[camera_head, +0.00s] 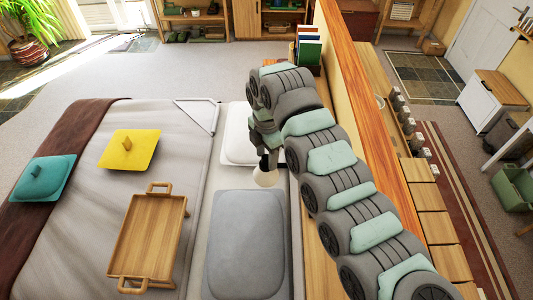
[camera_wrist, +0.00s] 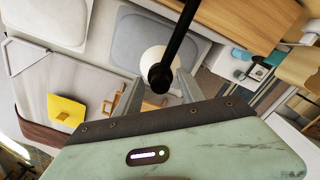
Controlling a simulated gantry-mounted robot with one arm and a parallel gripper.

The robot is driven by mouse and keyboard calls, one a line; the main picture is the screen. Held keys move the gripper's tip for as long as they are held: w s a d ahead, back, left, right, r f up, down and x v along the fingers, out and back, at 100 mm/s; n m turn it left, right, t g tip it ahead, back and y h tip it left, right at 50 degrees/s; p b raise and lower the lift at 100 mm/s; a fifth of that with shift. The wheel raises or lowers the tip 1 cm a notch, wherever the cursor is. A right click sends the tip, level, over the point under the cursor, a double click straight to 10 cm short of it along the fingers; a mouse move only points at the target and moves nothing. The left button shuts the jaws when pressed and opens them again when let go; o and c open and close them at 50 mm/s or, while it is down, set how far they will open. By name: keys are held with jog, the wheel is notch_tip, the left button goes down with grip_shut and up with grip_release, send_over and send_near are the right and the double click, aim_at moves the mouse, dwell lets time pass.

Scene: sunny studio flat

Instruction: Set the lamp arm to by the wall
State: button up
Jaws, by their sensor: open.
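The lamp's white shade (camera_head: 265,178) hangs just below my gripper (camera_head: 268,158), over the head of the bed. In the wrist view the white shade (camera_wrist: 160,62) lies beyond the fingertips, partly hidden by the black lamp arm (camera_wrist: 178,40). This arm runs down from the top edge to a round black end knob. My gripper (camera_wrist: 157,92) is open, with one grey finger on each side of the knob's area. I cannot tell whether a finger touches it. In the head view, my arm hides most of the lamp arm and its mount. The wood-topped wall (camera_head: 360,85) stands to the right.
Books (camera_head: 308,48) stand by the wall, behind my arm.

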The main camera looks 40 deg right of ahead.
jog(key=shift+f, duration=0.25)
grip_shut()
dwell(0.4)
dwell(0.9)
